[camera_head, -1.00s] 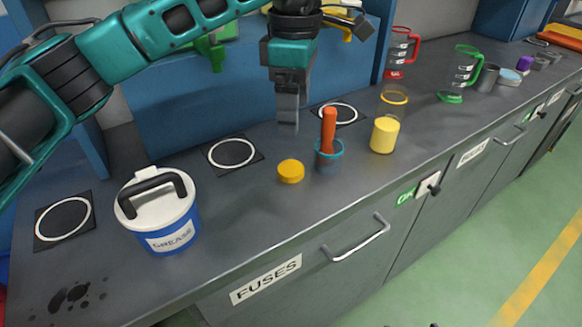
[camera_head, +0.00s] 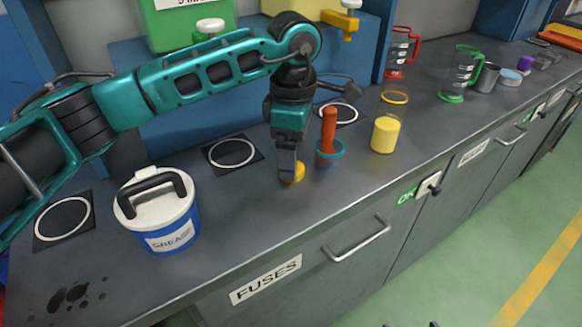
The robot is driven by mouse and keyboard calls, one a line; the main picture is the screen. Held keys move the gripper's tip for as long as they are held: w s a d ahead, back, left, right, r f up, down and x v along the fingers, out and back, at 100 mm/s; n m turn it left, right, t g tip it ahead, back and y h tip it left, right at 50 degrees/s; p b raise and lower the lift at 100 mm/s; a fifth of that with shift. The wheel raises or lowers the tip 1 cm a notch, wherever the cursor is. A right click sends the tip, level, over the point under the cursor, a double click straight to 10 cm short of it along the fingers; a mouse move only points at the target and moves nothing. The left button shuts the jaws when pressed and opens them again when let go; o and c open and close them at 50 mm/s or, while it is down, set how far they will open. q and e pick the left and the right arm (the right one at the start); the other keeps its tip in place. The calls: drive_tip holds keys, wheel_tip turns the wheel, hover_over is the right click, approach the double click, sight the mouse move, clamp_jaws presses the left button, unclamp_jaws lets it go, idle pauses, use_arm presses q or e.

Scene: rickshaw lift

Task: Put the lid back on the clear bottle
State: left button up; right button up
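The clear bottle (camera_head: 385,134) stands upright on the grey counter, with yellow contents in its lower part and a yellow ring at its open top. The yellow lid (camera_head: 299,172) lies on the counter to the left of the bottle, beyond a small blue cup. My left gripper (camera_head: 290,175) points down at the lid, its fingers covering the lid's left part. The finger nearer the camera hides the other, so I cannot tell whether they grip the lid. My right gripper is out of view.
A blue cup (camera_head: 330,156) with a red-orange handle in it stands between lid and bottle. A blue grease tub (camera_head: 168,238) with a white top stands at the left. Green (camera_head: 462,72) and red (camera_head: 398,58) jugs stand farther back. The counter's front edge is clear.

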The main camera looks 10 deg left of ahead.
use_arm(q)
drive_tip(key=shift+f, duration=1.3)
drive_tip(key=c, duration=1.1)
drive_tip(key=shift+r, duration=0.15)
wheel_tip(320, 180, up, 20)
drive_tip(key=p, duration=0.1)
